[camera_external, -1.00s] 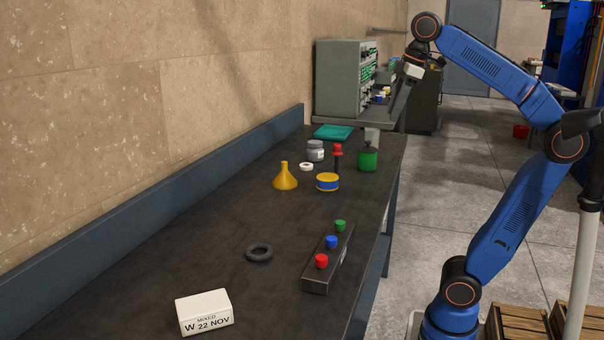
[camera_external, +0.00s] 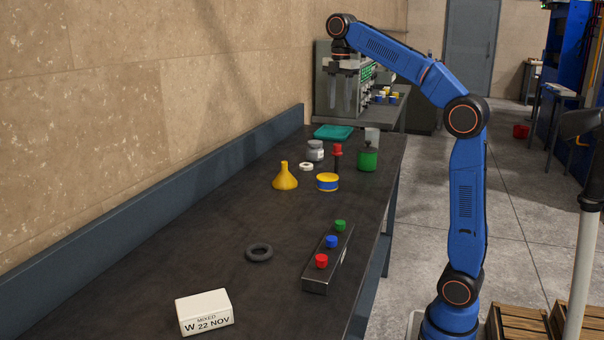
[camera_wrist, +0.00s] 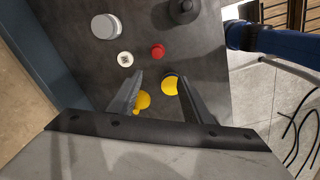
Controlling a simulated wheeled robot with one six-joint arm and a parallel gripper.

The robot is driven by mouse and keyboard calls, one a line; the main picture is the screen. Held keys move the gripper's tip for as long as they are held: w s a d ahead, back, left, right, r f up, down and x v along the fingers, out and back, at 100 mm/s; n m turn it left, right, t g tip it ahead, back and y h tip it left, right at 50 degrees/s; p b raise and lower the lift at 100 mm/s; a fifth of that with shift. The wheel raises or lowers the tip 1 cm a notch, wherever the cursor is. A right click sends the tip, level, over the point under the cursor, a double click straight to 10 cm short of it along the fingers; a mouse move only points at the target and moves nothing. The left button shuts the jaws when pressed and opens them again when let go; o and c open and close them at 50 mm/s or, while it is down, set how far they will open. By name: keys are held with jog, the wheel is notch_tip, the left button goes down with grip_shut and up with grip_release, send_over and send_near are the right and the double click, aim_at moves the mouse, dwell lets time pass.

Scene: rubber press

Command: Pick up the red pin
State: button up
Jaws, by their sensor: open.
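A red-topped pin (camera_external: 337,149) with a dark stem stands upright on the dark bench among several small items. A red top (camera_wrist: 158,51) also shows in the wrist view, ahead of the fingertips. Another red pin (camera_external: 321,261) sits in a dark block with a blue pin (camera_external: 331,242) and a green pin (camera_external: 340,225) nearer the camera. I cannot tell which red one the task names. My gripper (camera_external: 344,112) is open and empty, pointing down, high above the far part of the bench. Its fingers (camera_wrist: 155,77) show apart in the wrist view.
A black ring (camera_external: 259,253) and white box (camera_external: 204,312) lie nearer. The bench middle is clear.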

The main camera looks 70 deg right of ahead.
jog(key=w+d, duration=0.1)
jog(key=w, duration=0.1)
send_over(336, 161)
jog(key=shift+n, duration=0.3)
jog(key=f, duration=1.7)
jog(key=shift+w+d+f, duration=0.1)
jog(key=shift+w+f, duration=0.2)
jog(key=shift+f, duration=0.05)
jog(key=shift+s+d+f, duration=0.1)
jog(key=shift+s+f, duration=0.05)
jog(key=shift+f, duration=1.2)
jog(key=shift+s+d+f, duration=0.1)
jog(key=shift+s+f, duration=0.05)
jog(key=shift+f, duration=1.2)
jog(key=c, duration=1)
